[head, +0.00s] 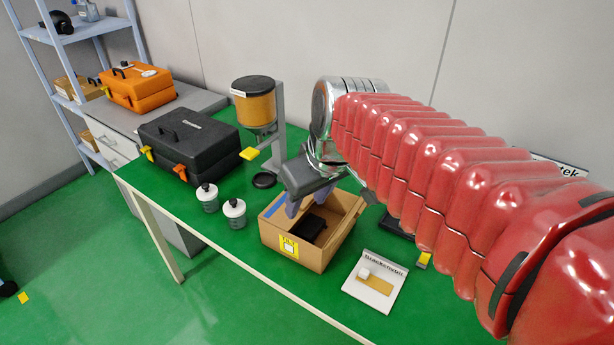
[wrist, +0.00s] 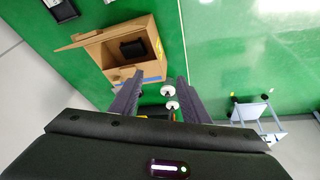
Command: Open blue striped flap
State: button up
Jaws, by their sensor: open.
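An open cardboard box (head: 295,254) stands on the green table, with a black object (head: 307,229) inside. A blue strip (head: 274,211) runs along its left upper edge in the head view; I cannot tell how far that flap is folded. The box also shows in the wrist view (wrist: 98,52), with blue (wrist: 119,79) on the side nearest my gripper. My gripper (head: 307,204) is open and empty, above the box near the blue edge. In the wrist view its fingers (wrist: 158,84) point toward that edge; contact cannot be told.
A white board (head: 376,282) lies at front right.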

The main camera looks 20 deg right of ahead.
jog(key=w+d+f+n+y, duration=0.1)
jog(key=w+d+f+n, duration=0.1)
jog(key=w+d, duration=0.5)
jog(key=w+d+f+n+y, duration=0.1)
jog(key=w+d, duration=0.5)
jog(key=w, duration=0.6)
jog(key=shift+d+f+n+g, duration=0.35)
jog(key=shift+d+n+g, duration=0.05)
jog(key=shift+n, duration=0.5)
jog(key=shift+w, duration=0.1)
jog(key=x, duration=1.3)
jog(key=shift+a+f, duration=0.1)
jog(key=shift+f, duration=0.25)
grip_shut()
